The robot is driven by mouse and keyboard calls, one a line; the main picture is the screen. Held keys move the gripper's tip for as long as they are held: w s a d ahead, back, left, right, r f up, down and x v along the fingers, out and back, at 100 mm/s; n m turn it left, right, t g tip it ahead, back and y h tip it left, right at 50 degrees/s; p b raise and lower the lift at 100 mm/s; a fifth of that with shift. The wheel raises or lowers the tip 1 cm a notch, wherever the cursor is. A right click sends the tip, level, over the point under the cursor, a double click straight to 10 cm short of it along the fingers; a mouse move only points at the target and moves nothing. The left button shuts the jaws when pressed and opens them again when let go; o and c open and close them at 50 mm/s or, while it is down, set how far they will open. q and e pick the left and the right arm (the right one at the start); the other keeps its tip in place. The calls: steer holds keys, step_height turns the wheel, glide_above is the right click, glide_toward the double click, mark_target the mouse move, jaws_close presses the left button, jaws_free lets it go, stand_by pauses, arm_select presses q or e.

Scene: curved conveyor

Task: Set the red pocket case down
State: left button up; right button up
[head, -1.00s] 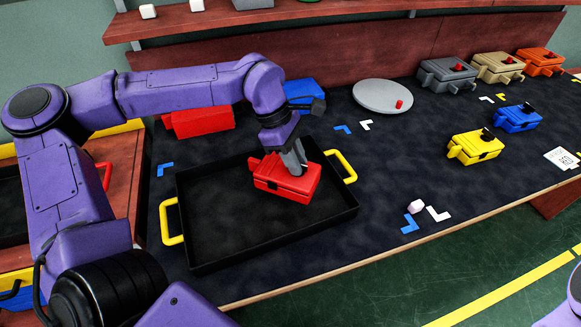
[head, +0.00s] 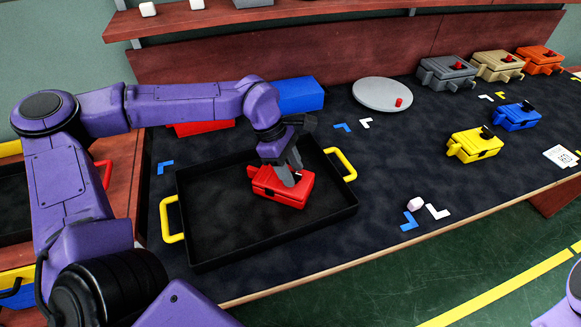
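The red pocket case (head: 272,190) is in the right part of the black tray (head: 215,249), which has yellow handles. It looks level and low, at or very near the tray floor; exact contact is hard to tell. My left gripper (head: 290,178) points down onto the top of the case, with its fingertips at the case's top. It appears shut on the case, though the grip itself is partly hidden. My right gripper is out of view.
Behind the tray are a red box (head: 204,128) and a blue box (head: 300,94), partly behind my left arm. A grey round plate (head: 375,92) stands at the back. Yellow (head: 473,146) and blue (head: 517,117) cases sit at right. The tray's left part is empty.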

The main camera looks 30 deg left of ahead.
mark_target(274, 173)
arm_select(q)
steer(key=v, duration=1.2)
steer(key=shift+p, duration=0.4)
